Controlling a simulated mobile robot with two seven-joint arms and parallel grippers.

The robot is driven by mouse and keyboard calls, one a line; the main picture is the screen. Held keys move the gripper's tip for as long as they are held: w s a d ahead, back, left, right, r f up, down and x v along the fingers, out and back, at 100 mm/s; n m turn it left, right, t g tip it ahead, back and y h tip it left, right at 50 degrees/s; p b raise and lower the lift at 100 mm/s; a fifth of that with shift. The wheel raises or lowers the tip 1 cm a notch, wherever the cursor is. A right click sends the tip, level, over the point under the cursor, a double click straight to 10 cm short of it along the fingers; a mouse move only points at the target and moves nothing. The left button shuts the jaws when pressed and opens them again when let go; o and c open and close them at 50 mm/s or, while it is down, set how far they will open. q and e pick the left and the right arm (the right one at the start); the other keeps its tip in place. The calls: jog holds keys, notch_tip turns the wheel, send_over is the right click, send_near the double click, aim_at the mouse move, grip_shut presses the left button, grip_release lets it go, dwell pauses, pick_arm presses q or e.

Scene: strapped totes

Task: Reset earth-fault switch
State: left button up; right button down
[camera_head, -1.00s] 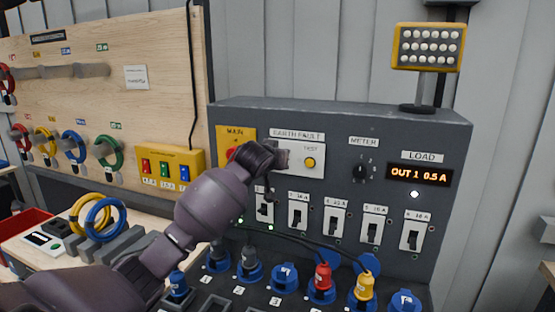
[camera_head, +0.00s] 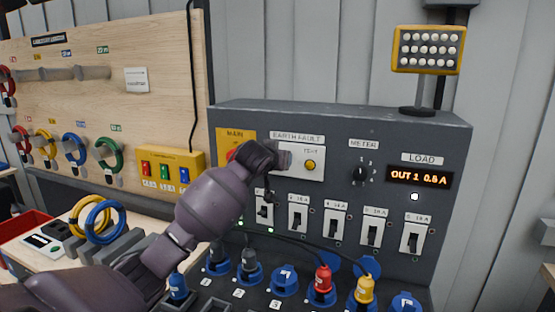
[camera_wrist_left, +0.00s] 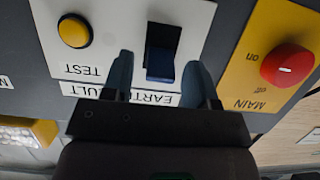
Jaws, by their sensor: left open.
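The earth-fault panel (camera_head: 315,172) is a white plate on the grey distribution box, with a yellow test button (camera_head: 310,165). In the left wrist view the plate shows upside down, with the yellow test button (camera_wrist_left: 74,31) and a dark blue switch rocker (camera_wrist_left: 160,65) in a black slot. My left gripper (camera_wrist_left: 160,80) is open, its two fingers on either side of the rocker's lower picture end. I cannot tell whether they touch it. In the head view my left gripper (camera_head: 280,158) covers the switch. My right gripper is not in view.
The red main knob (camera_wrist_left: 287,65) on its yellow plate is close beside the gripper. Several breakers (camera_head: 335,222) line the box below. A meter knob (camera_head: 360,175) and load display (camera_head: 418,177) reading OUT 1 0.5 A are at right. Cables and plugs (camera_head: 323,279) stand below.

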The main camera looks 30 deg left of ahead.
pick_arm(q)
jog(key=shift+s, duration=0.1)
jog(key=b+v, duration=0.1)
jog(key=v, duration=0.9)
jog(key=shift+s+b, duration=0.25)
jog(key=shift+b, duration=0.1)
jog(key=shift+d+r, duration=0.15)
jog(key=s+d+f+m+g, duration=0.15)
jog(key=s+f, duration=0.25)
jog(key=f, duration=0.4)
jog(key=s+d+f+g+h, duration=0.1)
jog(key=s+d+f+g, duration=0.15)
jog(key=s+f, duration=0.4)
jog(key=s+d+f+m+g, duration=0.1)
jog(key=s+d+f, duration=0.15)
jog(key=f, duration=0.75)
jog(key=s+d+f+g, duration=0.2)
jog(key=s+f, duration=0.2)
jog(key=s, duration=0.4)
jog(key=s+d+f+g+h, duration=0.1)
jog(key=s+d+f, duration=0.25)
jog(key=s, duration=0.45)
jog(key=s+d+f+g, duration=0.2)
jog(key=s+f, duration=0.2)
jog(key=s, duration=0.3)
jog(key=w+f+m+t+h+b, duration=0.1)
jog(key=w+f+t, duration=0.5)
jog(key=f, duration=0.6)
jog(key=shift+w+t, duration=0.4)
jog(key=shift+t, duration=0.4)
